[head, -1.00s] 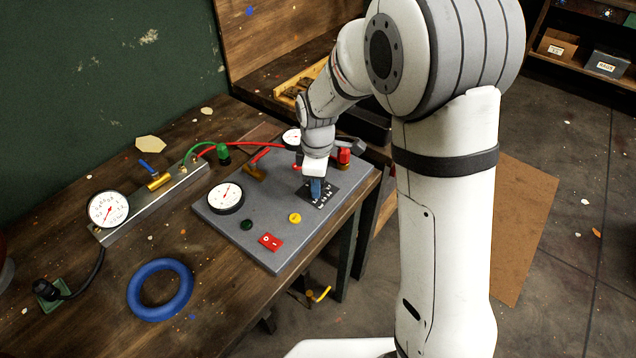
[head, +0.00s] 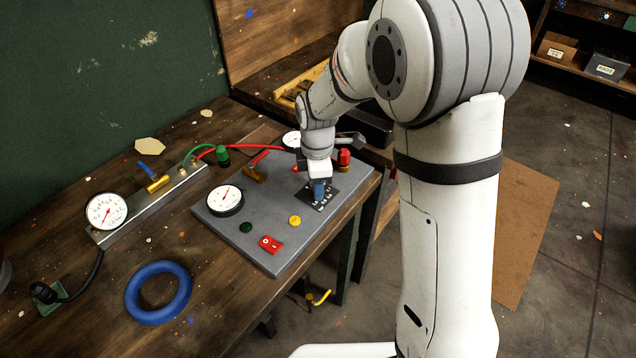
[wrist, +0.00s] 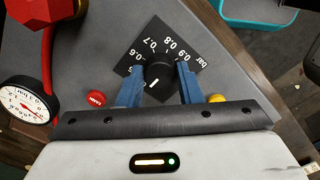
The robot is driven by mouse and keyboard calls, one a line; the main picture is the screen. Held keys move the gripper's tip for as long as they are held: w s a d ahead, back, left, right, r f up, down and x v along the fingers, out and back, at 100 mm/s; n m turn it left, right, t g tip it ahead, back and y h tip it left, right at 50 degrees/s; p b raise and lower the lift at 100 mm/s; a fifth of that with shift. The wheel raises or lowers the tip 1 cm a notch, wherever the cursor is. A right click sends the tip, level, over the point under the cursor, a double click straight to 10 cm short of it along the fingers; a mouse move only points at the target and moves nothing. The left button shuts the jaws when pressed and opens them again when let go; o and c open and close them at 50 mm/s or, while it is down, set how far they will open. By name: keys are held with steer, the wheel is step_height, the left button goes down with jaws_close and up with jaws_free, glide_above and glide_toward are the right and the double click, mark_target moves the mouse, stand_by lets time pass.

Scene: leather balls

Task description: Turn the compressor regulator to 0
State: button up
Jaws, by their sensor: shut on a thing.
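The regulator knob (wrist: 159,75) is round and black with a white pointer line. It sits on a black dial plate (wrist: 152,32) marked 0.6, 0.7, 0.8, 0.9 and bar. The pointer line slants to the lower left in the wrist view, away from those numbers. My gripper (wrist: 161,72) has its two blue fingers on either side of the knob, shut on it. In the head view my gripper (head: 319,190) points down at the dial plate on the grey panel (head: 268,210), and its fingers hide the knob.
On the panel are a gauge (head: 225,199), a red switch (head: 270,244), a yellow button (head: 295,221) and a red valve handle (head: 260,158). A red fitting (wrist: 40,10) stands close by in the wrist view. A blue ring (head: 159,316) lies on the bench.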

steer(key=o, duration=1)
step_height(320, 180, up, 8)
steer(key=shift+f, duration=0.1)
steer(key=shift+s, duration=0.1)
steer(key=s+d+r+m+t, duration=0.1)
steer(key=s+d+m, duration=0.4)
steer(key=s+m, duration=0.1)
steer(key=s+d+r+m, duration=0.2)
steer(key=s+d+m, duration=0.2)
steer(key=s+m, duration=0.3)
steer(key=s+d+r+m+t, duration=0.1)
steer(key=s+d+r+m, duration=0.1)
steer(key=s+d+m, duration=0.3)
steer(key=shift+s+d+m+t, duration=0.3)
steer(key=shift+s+d+m, duration=0.05)
steer(key=shift+s+m, duration=0.45)
